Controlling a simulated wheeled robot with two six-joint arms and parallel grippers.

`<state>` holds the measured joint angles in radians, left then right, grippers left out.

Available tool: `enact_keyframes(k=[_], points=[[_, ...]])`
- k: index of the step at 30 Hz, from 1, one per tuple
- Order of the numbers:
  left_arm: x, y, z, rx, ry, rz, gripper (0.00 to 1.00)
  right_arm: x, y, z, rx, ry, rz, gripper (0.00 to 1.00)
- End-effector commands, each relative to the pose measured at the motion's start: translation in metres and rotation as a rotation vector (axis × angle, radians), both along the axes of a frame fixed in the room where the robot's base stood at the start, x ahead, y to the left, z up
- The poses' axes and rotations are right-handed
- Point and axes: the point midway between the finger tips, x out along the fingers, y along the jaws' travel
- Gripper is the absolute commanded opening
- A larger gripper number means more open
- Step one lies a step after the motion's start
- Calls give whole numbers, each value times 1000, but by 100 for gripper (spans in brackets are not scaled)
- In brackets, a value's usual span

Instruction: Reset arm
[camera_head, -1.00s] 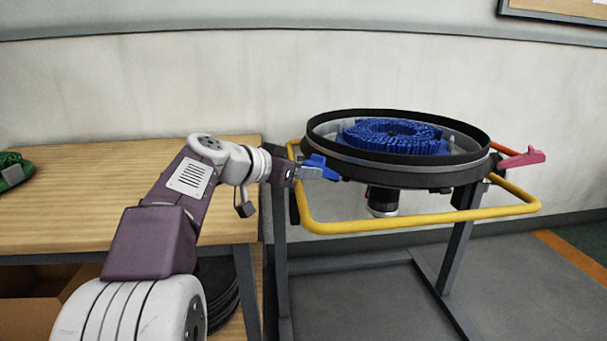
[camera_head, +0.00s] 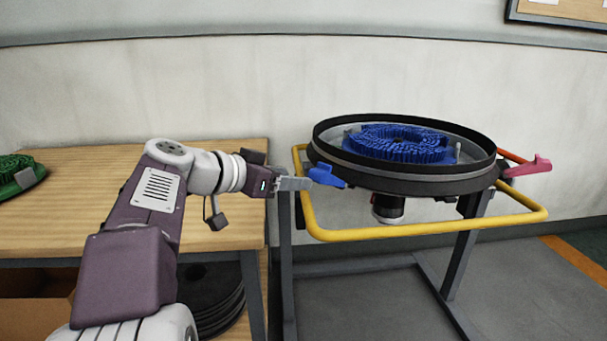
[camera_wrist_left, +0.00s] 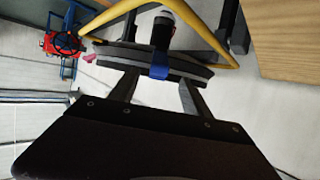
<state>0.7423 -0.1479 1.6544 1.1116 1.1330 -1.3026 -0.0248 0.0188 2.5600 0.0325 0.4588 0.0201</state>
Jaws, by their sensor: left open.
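My left gripper (camera_head: 298,183) comes in from the left in the head view, just left of the round black tank housing (camera_head: 400,182). Its jaws are apart and empty. A blue lever (camera_head: 326,177) on the housing's left side lies just beyond the fingertips. In the left wrist view the two fingers (camera_wrist_left: 157,93) are spread, with the blue lever (camera_wrist_left: 160,66) ahead between their tips. Whether a fingertip touches it I cannot tell. A pink lever (camera_head: 528,167) sticks out at the housing's right side. My right gripper is not in view.
A blue brush (camera_head: 400,143) lies in the housing. A yellow rail (camera_head: 400,231) curves around the grey stand. A wooden table (camera_head: 90,215) stands under my left arm, with a green brush (camera_head: 18,175) at its left. Black discs (camera_head: 212,295) are stacked below.

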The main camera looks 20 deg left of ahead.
Motion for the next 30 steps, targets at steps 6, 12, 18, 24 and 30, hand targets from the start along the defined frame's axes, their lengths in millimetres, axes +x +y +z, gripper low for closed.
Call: enact_keyframes(k=[6, 12, 18, 24, 30], points=[[-16, 5, 7, 0, 0, 0, 56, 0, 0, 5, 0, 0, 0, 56], [-16, 5, 6, 0, 0, -1, 56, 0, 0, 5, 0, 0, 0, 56], [-16, 5, 6, 0, 0, -1, 56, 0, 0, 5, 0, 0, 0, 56], [-1, -58, 8, -28, 34, -177, 56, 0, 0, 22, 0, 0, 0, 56], [-34, -161, -134, -23, 491, -402, 56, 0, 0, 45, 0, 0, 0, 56]])
